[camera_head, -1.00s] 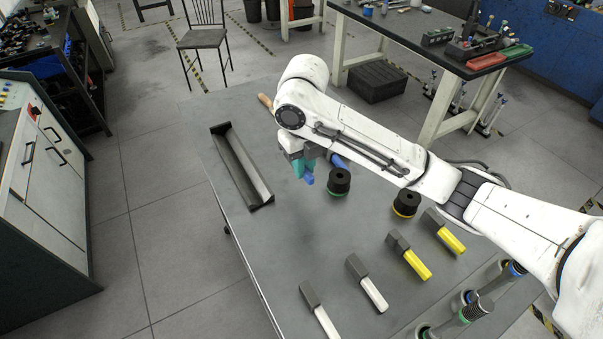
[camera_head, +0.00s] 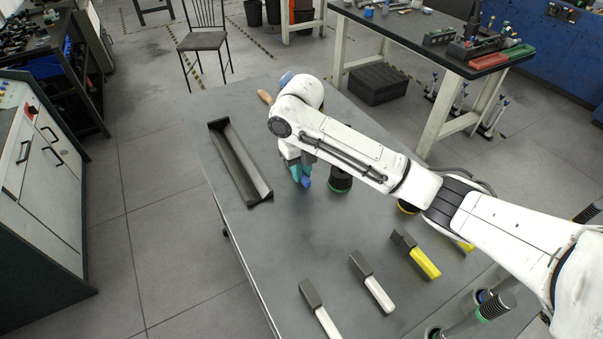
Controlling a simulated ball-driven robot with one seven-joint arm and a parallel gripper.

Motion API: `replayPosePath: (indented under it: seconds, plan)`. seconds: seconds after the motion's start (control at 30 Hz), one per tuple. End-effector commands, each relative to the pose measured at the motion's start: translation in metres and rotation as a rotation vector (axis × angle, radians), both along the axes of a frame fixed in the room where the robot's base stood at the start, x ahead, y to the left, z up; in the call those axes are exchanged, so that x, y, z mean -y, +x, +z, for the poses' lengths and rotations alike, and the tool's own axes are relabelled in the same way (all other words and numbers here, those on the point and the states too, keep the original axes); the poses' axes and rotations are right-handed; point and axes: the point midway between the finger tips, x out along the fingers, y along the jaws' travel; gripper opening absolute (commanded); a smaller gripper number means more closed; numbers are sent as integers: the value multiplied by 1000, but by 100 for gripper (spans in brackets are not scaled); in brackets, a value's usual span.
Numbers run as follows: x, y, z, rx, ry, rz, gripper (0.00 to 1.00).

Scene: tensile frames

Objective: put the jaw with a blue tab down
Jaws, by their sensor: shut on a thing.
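My gripper (camera_head: 301,170) is shut on the jaw with a blue tab (camera_head: 306,183). Only the blue end of the jaw shows below the teal fingertips; the rest is hidden by the gripper. The gripper is over the grey table (camera_head: 290,240), to the right of the dark tray (camera_head: 240,165). I cannot tell whether the jaw touches the table top. The tray looks empty.
A black round piece with a green ring (camera_head: 340,181) stands just right of the gripper. Jaws with white tabs (camera_head: 379,294) and yellow tabs (camera_head: 425,263) lie toward the front. A wooden handle (camera_head: 265,97) lies at the back. The table left of the white-tabbed jaws is clear.

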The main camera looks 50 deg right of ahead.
Motion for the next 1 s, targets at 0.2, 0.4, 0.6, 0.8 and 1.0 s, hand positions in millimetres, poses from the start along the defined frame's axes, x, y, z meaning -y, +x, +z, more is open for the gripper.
replayPosePath:
  seconds: [0.2, 0.4, 0.6, 0.8, 1.0]
  plan:
    - [0, 0, 0, 1, 0, -1, 0]
    - [0, 0, -1, 0, 0, 0, 28]
    - [0, 0, -1, 0, 0, 0, 42]
    - [0, 0, 0, 0, 0, 0, 42]
    - [0, 1, 17, 4, 0, 1, 42]
